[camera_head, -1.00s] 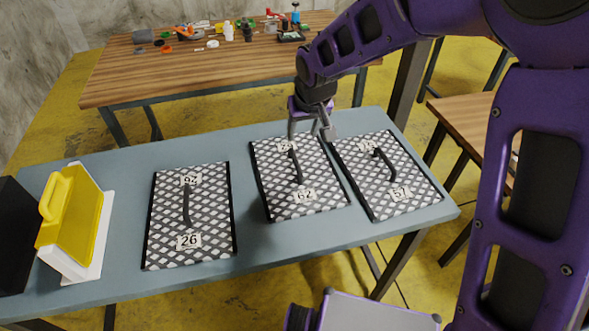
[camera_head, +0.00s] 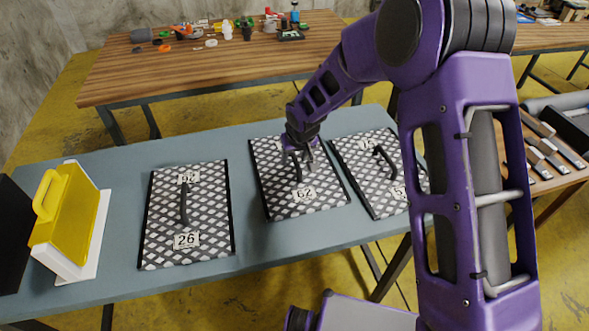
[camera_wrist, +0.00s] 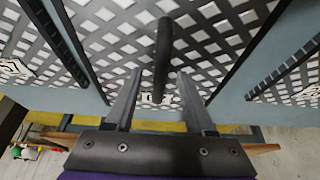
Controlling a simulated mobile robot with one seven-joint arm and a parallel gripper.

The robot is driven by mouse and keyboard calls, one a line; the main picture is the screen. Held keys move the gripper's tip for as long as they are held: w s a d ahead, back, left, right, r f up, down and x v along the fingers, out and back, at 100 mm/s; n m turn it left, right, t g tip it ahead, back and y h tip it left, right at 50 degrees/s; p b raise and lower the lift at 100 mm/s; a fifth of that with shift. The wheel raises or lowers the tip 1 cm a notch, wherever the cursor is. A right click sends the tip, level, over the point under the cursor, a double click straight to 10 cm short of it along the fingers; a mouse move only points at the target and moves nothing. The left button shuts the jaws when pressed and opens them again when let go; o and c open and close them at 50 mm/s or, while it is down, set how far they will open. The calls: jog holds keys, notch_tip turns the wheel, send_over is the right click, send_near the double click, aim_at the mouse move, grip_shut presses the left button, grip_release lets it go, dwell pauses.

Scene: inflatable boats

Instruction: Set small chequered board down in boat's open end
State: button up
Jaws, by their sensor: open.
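Three black-and-white chequered boards with black side edges and dark bar handles lie flat on a blue-grey table. The right board (camera_head: 365,183) is partly hidden by my arm. In the wrist view my gripper (camera_wrist: 160,76) is open, with one finger on each side of the middle board's handle (camera_wrist: 163,45). I cannot tell whether the fingers touch it. No boat is recognisable in view.
A yellow-and-white handled object (camera_head: 72,220) stands at the left end of the blue-grey table (camera_head: 115,160). A wooden table (camera_head: 190,75) with small items stands behind. A side table with dark tools (camera_head: 540,150) is at the right.

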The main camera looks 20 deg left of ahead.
jog(key=shift+w+a+f, duration=0.1)
jog(key=shift+w+f, duration=0.05)
jog(key=shift+f, duration=0.15)
grip_shut()
jog(key=shift+r, duration=0.1)
dwell(1.1)
